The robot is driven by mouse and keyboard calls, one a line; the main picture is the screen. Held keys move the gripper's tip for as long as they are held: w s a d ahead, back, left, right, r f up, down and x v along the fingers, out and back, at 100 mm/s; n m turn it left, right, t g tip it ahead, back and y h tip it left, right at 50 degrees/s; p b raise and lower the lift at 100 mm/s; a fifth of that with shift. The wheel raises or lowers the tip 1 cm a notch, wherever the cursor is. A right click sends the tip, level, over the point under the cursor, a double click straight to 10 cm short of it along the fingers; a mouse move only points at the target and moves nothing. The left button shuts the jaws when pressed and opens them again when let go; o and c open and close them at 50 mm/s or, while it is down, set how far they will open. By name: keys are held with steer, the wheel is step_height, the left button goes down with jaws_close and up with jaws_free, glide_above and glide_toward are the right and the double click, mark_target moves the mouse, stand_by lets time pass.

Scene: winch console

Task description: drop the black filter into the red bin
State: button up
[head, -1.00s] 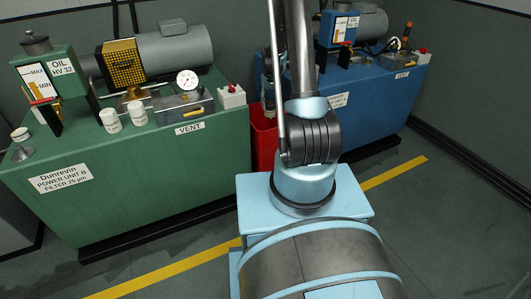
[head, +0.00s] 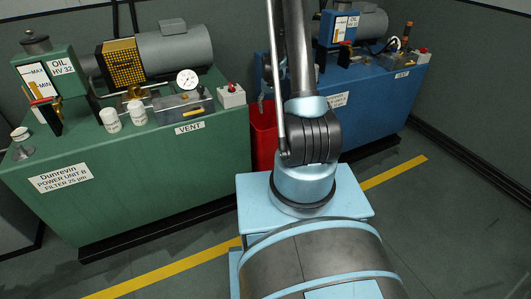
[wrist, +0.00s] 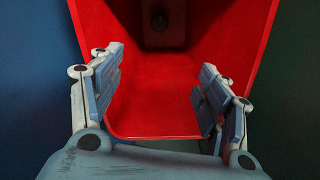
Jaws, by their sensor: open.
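The red bin (head: 263,135) stands on the floor between the green and blue units, partly hidden by my arm. In the wrist view the bin (wrist: 155,75) opens below my gripper (wrist: 160,95), whose fingers are spread wide with nothing between them. A dark object with a round end (wrist: 163,20) shows inside the bin at the top of that view. It looks like the black filter, but it is dim and cut off by the frame edge. In the head view my gripper is small, above the bin.
The green power unit (head: 140,165) stands left of the bin, with white canisters (head: 109,119) and a gauge (head: 187,80) on top. The blue unit (head: 380,105) stands to the right. A yellow floor line (head: 395,172) crosses clear floor.

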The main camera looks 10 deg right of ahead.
steer(key=shift+r, duration=0.1)
step_height(320, 180, up, 12)
stand_by(0.7)
